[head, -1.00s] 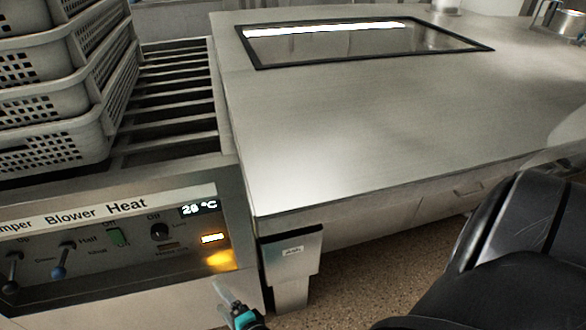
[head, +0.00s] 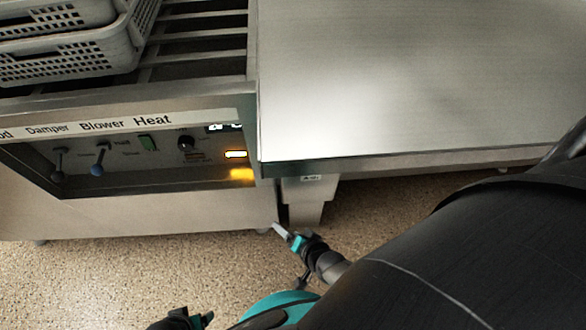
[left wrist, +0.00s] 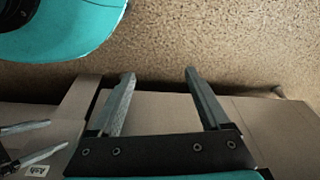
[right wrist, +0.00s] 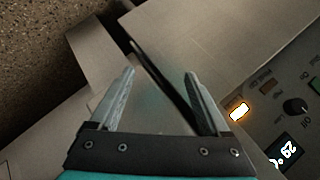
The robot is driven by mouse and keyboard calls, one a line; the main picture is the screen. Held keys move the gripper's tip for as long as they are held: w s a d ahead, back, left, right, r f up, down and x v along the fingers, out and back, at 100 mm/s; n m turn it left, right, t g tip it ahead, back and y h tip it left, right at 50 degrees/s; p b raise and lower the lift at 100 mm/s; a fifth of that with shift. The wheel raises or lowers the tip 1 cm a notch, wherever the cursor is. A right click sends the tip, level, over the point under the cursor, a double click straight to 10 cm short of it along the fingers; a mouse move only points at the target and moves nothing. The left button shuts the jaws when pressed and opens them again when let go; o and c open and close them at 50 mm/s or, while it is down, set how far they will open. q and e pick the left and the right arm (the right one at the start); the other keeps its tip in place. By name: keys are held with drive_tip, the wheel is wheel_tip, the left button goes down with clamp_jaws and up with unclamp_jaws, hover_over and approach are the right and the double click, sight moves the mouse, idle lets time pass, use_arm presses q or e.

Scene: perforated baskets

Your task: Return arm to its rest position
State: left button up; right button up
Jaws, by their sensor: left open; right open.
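My right gripper (head: 283,231) is small in the head view, in front of the lower right corner of the control cabinet and over the floor. In the right wrist view its two fingers (right wrist: 162,76) are spread with nothing between them, with the cabinet and its panel behind. What seems to be part of my left arm shows dark at the bottom edge of the head view; its fingers are not clear there. In the left wrist view my left gripper (left wrist: 158,75) has its fingers apart and empty, facing grey metal and the floor. Fingers of my right gripper show at its left edge.
The control panel (head: 120,165) has levers, a knob and lit lamps. Perforated grey baskets (head: 70,50) are stacked on the slatted rack at upper left. A steel table (head: 400,90) stands right of it. Speckled floor (head: 100,275) is open in front.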

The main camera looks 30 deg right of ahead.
drive_tip(key=shift+s, duration=0.1)
idle(0.5)
use_arm(q)
drive_tip(key=s+a+f+p, duration=0.6)
drive_tip(key=s, duration=0.3)
drive_tip(key=shift+s+a+f+y, duration=0.35)
drive_tip(key=shift+s+a+y, duration=0.05)
use_arm(e)
drive_tip(key=s+d+f+n+g+h, duration=0.1)
drive_tip(key=s+d+f+n+g, duration=0.1)
drive_tip(key=s+n, duration=0.4)
drive_tip(key=s+d+f+n+g+h, duration=0.1)
drive_tip(key=s+d+n+g, duration=0.4)
drive_tip(key=s, duration=0.8)
drive_tip(key=shift+d+f+n, duration=0.45)
drive_tip(key=shift+d+n, duration=0.15)
drive_tip(key=shift+d, duration=0.65)
